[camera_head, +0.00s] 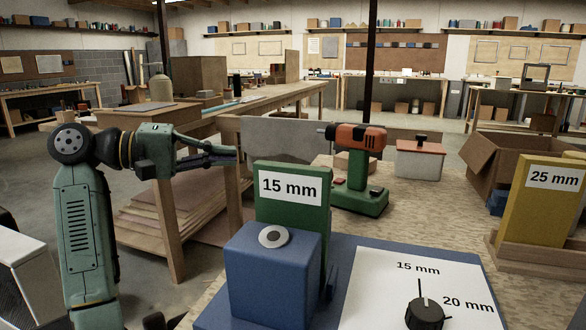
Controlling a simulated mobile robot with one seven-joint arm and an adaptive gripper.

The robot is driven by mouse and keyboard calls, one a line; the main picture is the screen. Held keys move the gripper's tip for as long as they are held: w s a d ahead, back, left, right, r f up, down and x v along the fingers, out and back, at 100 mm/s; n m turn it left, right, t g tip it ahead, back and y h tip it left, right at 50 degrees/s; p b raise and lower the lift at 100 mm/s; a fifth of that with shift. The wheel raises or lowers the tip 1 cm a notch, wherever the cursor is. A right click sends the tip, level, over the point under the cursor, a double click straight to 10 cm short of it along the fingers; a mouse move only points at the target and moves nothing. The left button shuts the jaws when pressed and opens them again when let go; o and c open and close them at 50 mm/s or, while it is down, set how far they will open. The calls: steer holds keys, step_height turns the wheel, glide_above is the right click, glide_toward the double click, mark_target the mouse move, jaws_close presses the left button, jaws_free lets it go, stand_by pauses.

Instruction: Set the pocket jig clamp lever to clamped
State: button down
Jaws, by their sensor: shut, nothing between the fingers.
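The pocket jig is a blue block (272,278) with a round grey-and-black fitting (273,236) on top, on a blue base (225,317). A green plate (320,190) labelled "15 mm" stands upright behind the block. A small dark blue part (331,283) shows at the block's right side; I cannot tell whether it is the clamp lever. A black dial knob (425,315) with an upward pointer sits on the white panel (375,275) marked 15 mm and 20 mm. My gripper (236,155) is shut and empty, left of and behind the green plate, apart from the jig.
An orange and green drill (360,165) stands behind the jig on the workbench (440,220). A box with an orange lid (420,160), an open cardboard box (500,165) and a yellow "25 mm" plate (540,210) in a wooden holder stand to the right. Stacked boards (150,220) lie under another bench.

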steer(key=shift+s, duration=0.15)
steer(key=d+f+p, duration=0.1)
steer(key=d+f, duration=0.1)
steer(key=d, duration=1.1)
steer(key=shift+w+p, duration=0.35)
steer(key=shift+w, duration=0.1)
